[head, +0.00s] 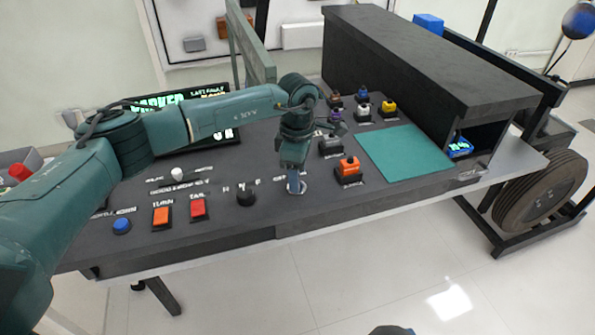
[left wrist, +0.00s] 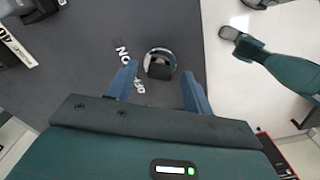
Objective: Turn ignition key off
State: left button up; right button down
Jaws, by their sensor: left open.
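The ignition key switch (left wrist: 160,63) is a round silver ring with a dark key in its middle, set in the dark panel. White "ON" and "OFF" lettering lies beside it in the left wrist view. My left gripper (left wrist: 159,82) points down at it, open, with one blue finger on each side and a gap to the key. In the head view my left gripper (head: 295,178) stands right over the silver switch (head: 297,188) and hides most of it. My right arm (left wrist: 285,68) shows at the right of the left wrist view; its finger state is unclear.
A black knob (head: 245,195), a red button (head: 198,209) and an orange button (head: 161,215) lie left of the switch. An orange-topped switch box (head: 348,170) and a green mat (head: 403,154) lie right. A dark raised shelf (head: 420,60) stands behind the mat.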

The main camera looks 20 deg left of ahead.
pick_arm(q)
jog(key=shift+f, duration=0.25)
jog(key=c, duration=1)
